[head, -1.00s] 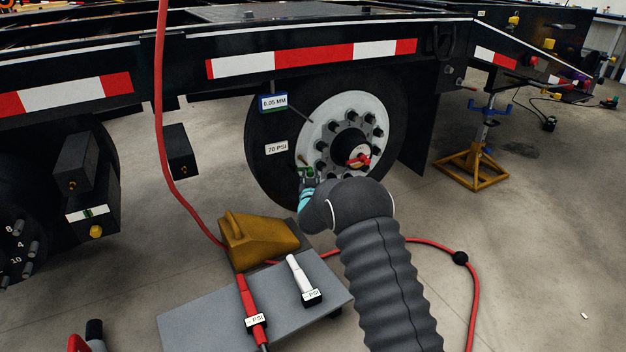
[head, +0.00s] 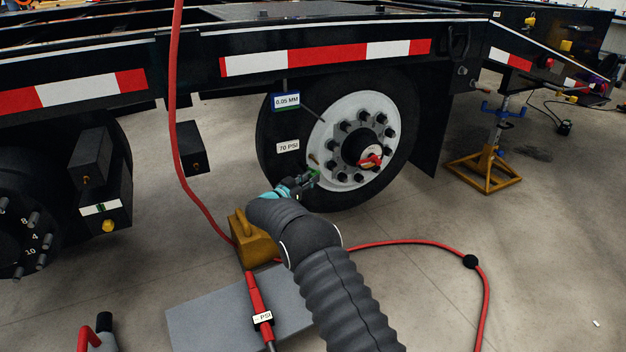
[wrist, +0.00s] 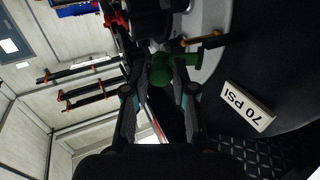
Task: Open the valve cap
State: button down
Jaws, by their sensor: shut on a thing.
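The green valve cap (wrist: 160,70) sits between the two fingers of my gripper (wrist: 158,90) in the wrist view; the fingers are shut on it. In the head view the green cap (head: 315,174) shows small at the tip of my gripper (head: 308,180), in front of the lower left of the white wheel rim (head: 340,180). A brass-coloured valve stem (head: 313,158) points out of the rim just above the gripper. In the wrist view the brass stem (wrist: 203,39) lies up and right of the cap and looks apart from it.
The black tyre (head: 285,165) carries a "70 PSI" label (head: 288,146). A yellow wheel chock (head: 250,245) and a grey board (head: 205,315) with a red gauge (head: 258,300) lie below. A red hose (head: 420,242) runs over the floor. Open floor lies right.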

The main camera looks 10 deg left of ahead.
jog(key=shift+a+r+m+g+h, duration=0.2)
jog(key=shift+a+m+g+h, duration=0.1)
jog(key=shift+a+m+h, duration=0.15)
dwell(0.4)
jog(key=c, duration=0.9)
grip_release()
jog(key=shift+d+f, duration=0.1)
jog(key=shift+d, duration=0.05)
jog(key=shift+c, duration=0.2)
jog(key=v, duration=1.2)
